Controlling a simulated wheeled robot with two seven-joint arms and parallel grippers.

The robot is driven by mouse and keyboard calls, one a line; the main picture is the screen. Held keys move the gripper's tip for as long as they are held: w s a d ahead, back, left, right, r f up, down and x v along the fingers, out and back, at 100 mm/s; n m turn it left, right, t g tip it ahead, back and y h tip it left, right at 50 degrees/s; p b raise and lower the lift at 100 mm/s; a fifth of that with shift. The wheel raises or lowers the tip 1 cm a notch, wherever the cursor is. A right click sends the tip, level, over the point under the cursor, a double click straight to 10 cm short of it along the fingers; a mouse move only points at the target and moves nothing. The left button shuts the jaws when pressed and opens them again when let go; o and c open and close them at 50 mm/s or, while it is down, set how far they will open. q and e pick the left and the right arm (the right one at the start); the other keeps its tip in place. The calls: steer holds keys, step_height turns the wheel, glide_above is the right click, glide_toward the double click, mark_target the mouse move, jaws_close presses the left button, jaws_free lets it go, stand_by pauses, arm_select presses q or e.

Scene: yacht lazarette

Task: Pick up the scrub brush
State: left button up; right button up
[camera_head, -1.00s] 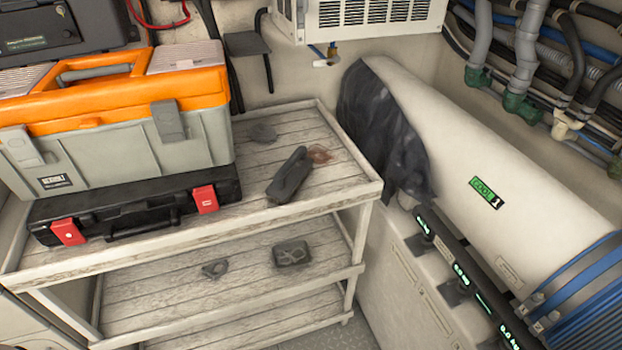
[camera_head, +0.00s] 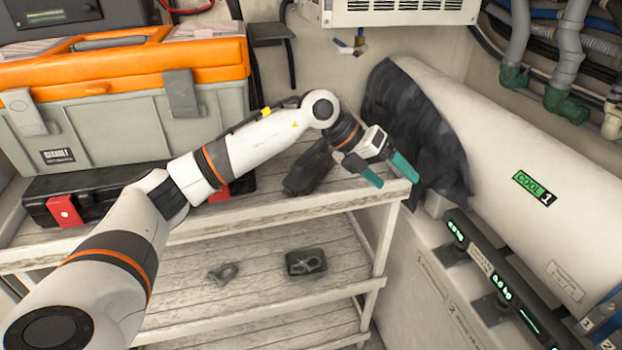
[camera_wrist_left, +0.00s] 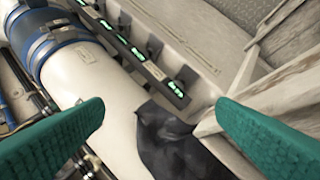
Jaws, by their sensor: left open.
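A dark, elongated object (camera_head: 308,172) lies on the top shelf (camera_head: 300,207) of the wooden rack; it may be the scrub brush, but no bristles can be made out. My left forearm and wrist cover part of it. My left gripper (camera_head: 389,174) is open and empty, with its teal fingers apart by the shelf's right front corner, to the right of the dark object. In the left wrist view, the open fingers (camera_wrist_left: 160,104) point toward the white cylinder and black cloth, and no brush shows between them. My right gripper is out of view.
An orange-and-grey toolbox (camera_head: 130,105) stands on a black case at the left of the top shelf. A white cylinder (camera_head: 510,165) with a black cloth (camera_head: 410,115) is close on the right.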

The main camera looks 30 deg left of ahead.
mark_target(310, 151)
arm_select(q)
steer(key=a+r+y, duration=0.2)
steer(key=a+y, duration=0.1)
steer(key=a, duration=0.3)
steer(key=s+a+r+n+y, duration=0.1)
steer(key=a+r+y, duration=0.1)
steer(key=a, duration=0.4)
steer(key=s+a+r+n+y, duration=0.1)
steer(key=a+r+y, duration=0.1)
steer(key=a+y, duration=0.2)
steer(key=shift+a+r+b, duration=0.1)
steer(key=shift+a+b, duration=0.3)
steer(key=shift+a, duration=0.85)
steer(key=x, duration=0.5)
steer(key=shift+w, duration=0.1)
steer(key=shift+s+p+x, duration=0.2)
steer(key=shift+p+x, duration=0.4)
steer(key=shift+x, duration=2.65)
steer(key=shift+a, duration=0.1)
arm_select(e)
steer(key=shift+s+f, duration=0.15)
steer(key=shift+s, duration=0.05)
arm_select(q)
steer(key=shift+c, duration=0.2)
